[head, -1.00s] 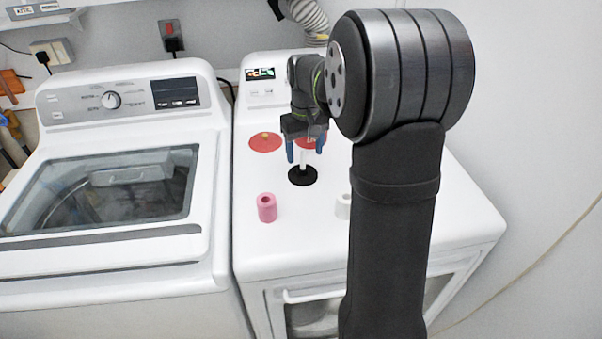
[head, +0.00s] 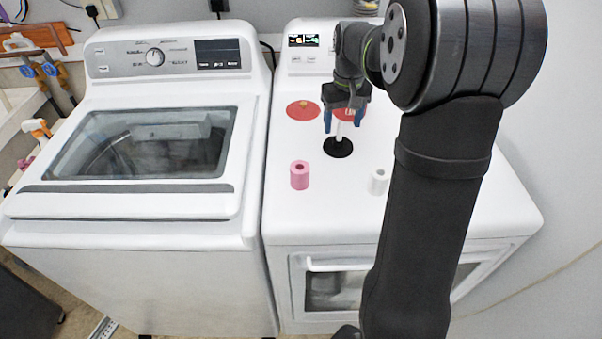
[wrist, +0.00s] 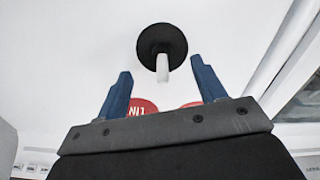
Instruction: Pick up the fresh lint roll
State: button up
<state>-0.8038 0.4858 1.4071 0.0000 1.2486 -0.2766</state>
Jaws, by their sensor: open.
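A pink roll (head: 299,175) stands upright on the front of the white dryer top. A smaller white roll (head: 379,181) stands to its right, beside my arm. No marking shows which is the fresh lint roll. A black disc (head: 338,149) with a white upright post (head: 339,130) lies behind them; both also show in the wrist view, disc (wrist: 152,37) and post (wrist: 162,68). My gripper (head: 343,122) is open and empty, with blue fingers near the post and behind both rolls.
Two red round patches, left (head: 303,110) and right (head: 350,114), lie behind the disc, the right one partly hidden. The dryer's control panel (head: 304,56) rises at the back. A washer (head: 140,140) stands at left.

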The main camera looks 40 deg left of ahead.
dwell(0.6)
jog(key=shift+a+r, duration=0.15)
jog(key=shift+a, duration=0.25)
jog(key=s+a+r+m, duration=0.1)
jog(key=s+a+r, duration=0.2)
jog(key=a+r, duration=0.1)
notch_tip(320, 180, up, 6)
jog(key=n, duration=0.3)
send_over(300, 173)
jog(key=w, duration=0.1)
jog(key=f, duration=0.7)
jog(key=a+f, duration=0.1)
jog(key=f, duration=0.2)
jog(key=shift+w+f, duration=0.1)
jog(key=shift+f, duration=0.25)
jog(key=shift+w+a+f, duration=0.1)
jog(key=shift+f, duration=1.35)
jog(key=shift+a+f, duration=0.1)
jog(key=shift+f, duration=1.35)
jog(key=c, duration=1)
